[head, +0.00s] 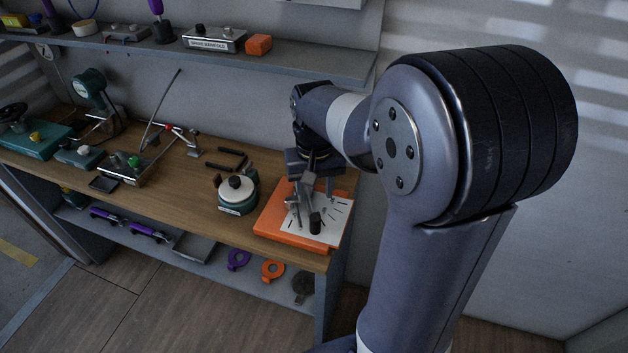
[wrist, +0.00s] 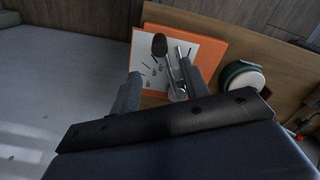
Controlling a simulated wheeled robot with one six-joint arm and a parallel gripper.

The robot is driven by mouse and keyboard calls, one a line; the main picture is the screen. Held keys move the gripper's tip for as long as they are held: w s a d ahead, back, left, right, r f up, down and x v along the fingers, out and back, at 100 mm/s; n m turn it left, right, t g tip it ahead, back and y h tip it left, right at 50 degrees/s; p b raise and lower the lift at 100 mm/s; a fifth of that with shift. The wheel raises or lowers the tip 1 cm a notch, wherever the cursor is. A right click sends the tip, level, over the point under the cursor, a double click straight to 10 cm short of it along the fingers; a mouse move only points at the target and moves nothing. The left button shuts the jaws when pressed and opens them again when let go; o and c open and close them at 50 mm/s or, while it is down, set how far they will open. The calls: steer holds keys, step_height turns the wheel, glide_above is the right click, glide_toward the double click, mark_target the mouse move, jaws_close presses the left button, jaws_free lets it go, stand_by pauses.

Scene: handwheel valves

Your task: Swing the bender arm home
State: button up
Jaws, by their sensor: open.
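The bender sits on an orange base (head: 268,218) at the right end of the bench, with a white scale plate (head: 330,207) marked with lines. Its bender arm ends in a black grip (head: 315,224), near the plate's front edge. In the wrist view the black grip (wrist: 159,45) is at the upper left of the plate, and a metal bar (wrist: 184,62) lies beside the arm. My gripper (head: 312,182) is over the bender, pointing down. Its open fingers (wrist: 168,82) stand apart on either side of the pivot area in the wrist view. Contact with the arm cannot be told.
A teal pot with a white lid (head: 236,194) stands just left of the orange base. A dark bracket (head: 232,160) lies behind it. A shelf (head: 290,65) with boxes runs above the bench. More devices fill the bench's left.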

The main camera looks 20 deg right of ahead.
mark_target(315, 213)
step_height(315, 213, down, 9)
steer(key=b, duration=0.6)
steer(key=shift+b, duration=0.35)
steer(key=shift+r+p, duration=0.35)
steer(key=shift+r, duration=0.05)
steer(key=shift+f, duration=0.1)
steer(key=c, duration=0.8)
steer(key=shift+c, duration=0.2)
